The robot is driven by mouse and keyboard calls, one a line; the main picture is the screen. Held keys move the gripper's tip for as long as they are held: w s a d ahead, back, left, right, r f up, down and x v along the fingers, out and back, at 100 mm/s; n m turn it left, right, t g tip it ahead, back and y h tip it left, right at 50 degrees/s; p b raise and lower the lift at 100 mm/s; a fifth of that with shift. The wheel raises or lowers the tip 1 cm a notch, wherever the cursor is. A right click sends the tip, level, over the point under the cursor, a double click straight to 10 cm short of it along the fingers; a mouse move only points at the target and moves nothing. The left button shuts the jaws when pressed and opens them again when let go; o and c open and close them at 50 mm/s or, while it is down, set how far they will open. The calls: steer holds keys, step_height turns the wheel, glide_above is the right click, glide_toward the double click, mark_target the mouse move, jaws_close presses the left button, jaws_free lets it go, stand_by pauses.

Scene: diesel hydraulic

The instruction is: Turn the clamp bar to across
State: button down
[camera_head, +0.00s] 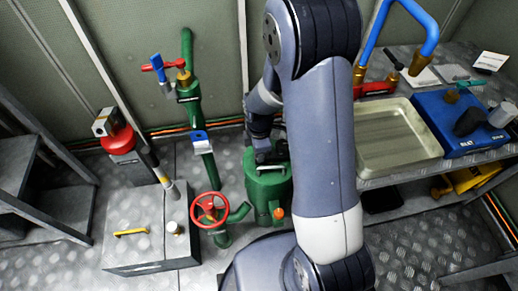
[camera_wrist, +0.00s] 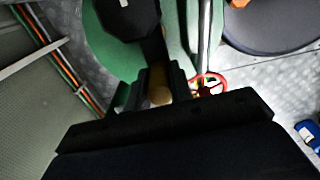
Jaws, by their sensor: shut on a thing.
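A green canister (camera_head: 268,190) stands on the floor behind and left of my arm, and its green top also shows in the wrist view (camera_wrist: 98,45). A dark clamp bar (camera_wrist: 152,48) lies over the canister's top in the wrist view, running from a black block down to a brass-coloured round end (camera_wrist: 159,86). My gripper (camera_head: 268,152) is at the canister's top. In the wrist view my gripper (camera_wrist: 155,93) is shut on the bar, with the brass end between the fingers. In the head view the bar is mostly hidden by my gripper and arm.
A red handwheel (camera_head: 208,209) on green pipework stands left of the canister. A grey box (camera_head: 150,240) with a yellow handle is further left. Orange lines run along the wall.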

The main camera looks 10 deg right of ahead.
steer(key=shift+s, duration=0.15)
steer(key=c, duration=1.3)
jaws_free()
steer(key=shift+o, duration=0.2)
step_height(320, 180, up, 11)
steer(key=shift+f+p, duration=0.1)
steer(key=shift+p, duration=1.15)
step_height(320, 180, down, 11)
steer(key=b, duration=0.2)
steer(key=shift+b, duration=0.35)
steer(key=shift+w, duration=0.3)
